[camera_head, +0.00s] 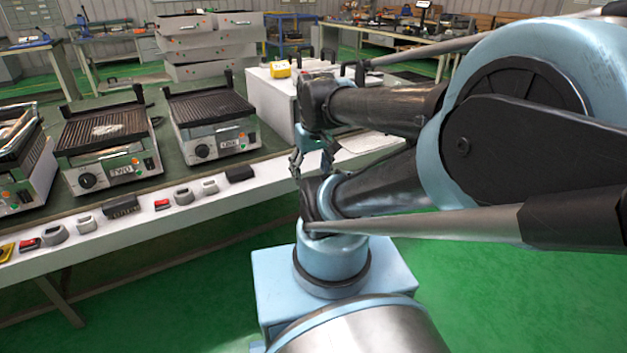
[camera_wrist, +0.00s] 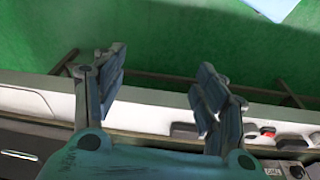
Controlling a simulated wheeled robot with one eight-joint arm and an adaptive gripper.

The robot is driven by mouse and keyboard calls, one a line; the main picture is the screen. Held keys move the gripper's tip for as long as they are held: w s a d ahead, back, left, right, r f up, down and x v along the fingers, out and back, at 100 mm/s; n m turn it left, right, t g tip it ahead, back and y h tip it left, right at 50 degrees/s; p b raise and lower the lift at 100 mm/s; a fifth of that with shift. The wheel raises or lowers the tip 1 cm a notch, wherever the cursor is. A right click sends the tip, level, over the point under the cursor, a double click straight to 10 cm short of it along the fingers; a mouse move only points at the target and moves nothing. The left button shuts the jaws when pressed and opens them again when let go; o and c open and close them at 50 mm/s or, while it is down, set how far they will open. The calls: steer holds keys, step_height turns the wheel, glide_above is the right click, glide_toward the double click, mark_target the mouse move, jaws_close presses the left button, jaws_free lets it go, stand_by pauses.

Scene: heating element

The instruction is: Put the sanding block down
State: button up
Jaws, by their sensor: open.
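A second dark piece (camera_head: 121,206) lies further left and looks bristled.
Red pieces (camera_head: 161,204) and grey pieces (camera_head: 183,196) lie along the strip (camera_head: 150,222). Contact grills (camera_head: 108,150) stand behind them. A white box (camera_head: 268,100) carries a yellow item (camera_head: 280,69) at the right. The green floor (camera_head: 480,285) in front is open.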

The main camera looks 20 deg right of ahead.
steer(key=shift+s+d+f+m, duration=0.2)
steer(key=shift+s+f+m, duration=0.75)
steer(key=shift+s, duration=0.15)
steer(key=shift+w+f, duration=0.2)
steer(key=shift+w, duration=0.25)
